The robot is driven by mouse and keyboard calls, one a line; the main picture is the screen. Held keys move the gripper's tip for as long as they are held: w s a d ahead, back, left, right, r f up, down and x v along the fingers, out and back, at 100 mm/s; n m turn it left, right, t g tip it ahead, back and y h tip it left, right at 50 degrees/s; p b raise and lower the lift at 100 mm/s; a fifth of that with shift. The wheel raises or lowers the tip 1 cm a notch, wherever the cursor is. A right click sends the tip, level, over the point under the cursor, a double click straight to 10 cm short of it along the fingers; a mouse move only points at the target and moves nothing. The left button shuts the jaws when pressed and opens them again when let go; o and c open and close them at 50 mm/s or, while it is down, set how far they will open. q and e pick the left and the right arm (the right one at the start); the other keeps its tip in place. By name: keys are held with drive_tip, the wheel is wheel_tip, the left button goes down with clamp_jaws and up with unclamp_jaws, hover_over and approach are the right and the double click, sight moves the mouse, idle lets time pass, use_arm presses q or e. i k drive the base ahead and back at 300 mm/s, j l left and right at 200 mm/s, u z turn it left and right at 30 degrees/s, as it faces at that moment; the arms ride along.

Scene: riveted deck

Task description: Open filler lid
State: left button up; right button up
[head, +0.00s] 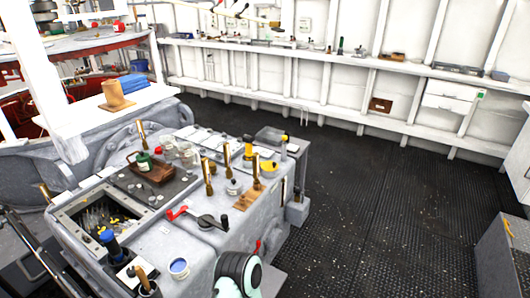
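A grey machine block (190,240) fills the lower left of the head view, with many small things on top. I cannot tell for sure which part is the filler lid. A round yellow cap (268,169) sits toward the block's far right corner. A dark crank with a red grip (202,219) lies across the top. A white and teal link of my arm shows at the bottom centre, over the block's near edge. Neither gripper shows.
An open bay (105,215) in the block's left part holds loose tools. Several upright wooden-handled tools and a brown tray (151,172) crowd the top. Dark ribbed floor (380,200) to the right is clear up to a grey cabinet (503,262). White shelving (330,57) lines the back wall.

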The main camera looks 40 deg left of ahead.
sight(267, 166)
drive_tip(key=i+u, duration=0.3)
drive_tip(key=i, duration=0.15)
drive_tip(key=i+l+u, duration=0.25)
drive_tip(key=i, duration=0.2)
drive_tip(key=i+l+u, duration=0.1)
drive_tip(key=i+u, duration=0.2)
drive_tip(key=i, duration=0.15)
drive_tip(key=i+l+u, duration=0.1)
drive_tip(key=i+u, duration=0.15)
drive_tip(key=u, duration=0.15)
drive_tip(key=i+l+u, duration=0.25)
drive_tip(key=u, duration=0.15)
drive_tip(key=i+l+u, duration=0.2)
drive_tip(key=u, duration=0.2)
